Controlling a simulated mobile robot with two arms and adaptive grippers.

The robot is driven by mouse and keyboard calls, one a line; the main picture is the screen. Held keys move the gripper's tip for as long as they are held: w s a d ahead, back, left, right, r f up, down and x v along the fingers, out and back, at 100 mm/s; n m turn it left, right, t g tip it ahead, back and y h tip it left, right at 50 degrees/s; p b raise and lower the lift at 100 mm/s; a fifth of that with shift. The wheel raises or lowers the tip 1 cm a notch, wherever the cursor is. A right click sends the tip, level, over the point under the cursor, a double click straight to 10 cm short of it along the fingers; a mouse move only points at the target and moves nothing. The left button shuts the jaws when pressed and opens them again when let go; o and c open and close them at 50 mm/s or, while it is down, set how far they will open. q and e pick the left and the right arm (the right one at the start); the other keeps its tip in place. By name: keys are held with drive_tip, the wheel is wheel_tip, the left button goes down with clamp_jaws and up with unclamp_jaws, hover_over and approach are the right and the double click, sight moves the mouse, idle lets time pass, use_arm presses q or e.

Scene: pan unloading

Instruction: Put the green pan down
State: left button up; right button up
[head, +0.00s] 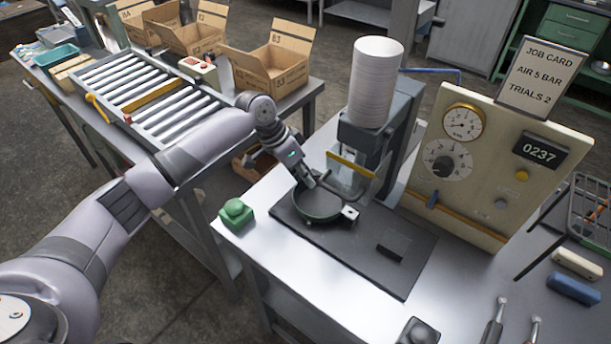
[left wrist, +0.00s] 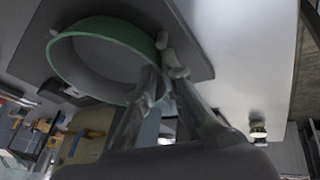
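The green pan (head: 320,218) is a round, dark-floored pan with a green rim, over the dark mat (head: 405,270) under the press. It looks level, low at the mat; I cannot tell whether its base touches. My left gripper (head: 317,187) reaches in from the left at the pan's rim. In the left wrist view the pan (left wrist: 95,62) shows its green wall, and my left gripper's fingers (left wrist: 165,75) stand on either side of the wall, shut on it. The grip spot is partly hidden in the head view. My right gripper is not in view.
A press with a white cylinder (head: 374,85) stands behind the pan. A green button box (head: 236,213) is to its left and a small dark block (head: 393,246) to its right. A gauge panel (head: 490,165) stands at the right.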

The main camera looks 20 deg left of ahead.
use_arm(q)
drive_tip(key=shift+o, duration=1.4)
drive_tip(key=shift+r, duration=0.1)
drive_tip(key=b+v, duration=0.1)
drive_tip(key=v, duration=1.1)
drive_tip(key=shift+b, duration=0.35)
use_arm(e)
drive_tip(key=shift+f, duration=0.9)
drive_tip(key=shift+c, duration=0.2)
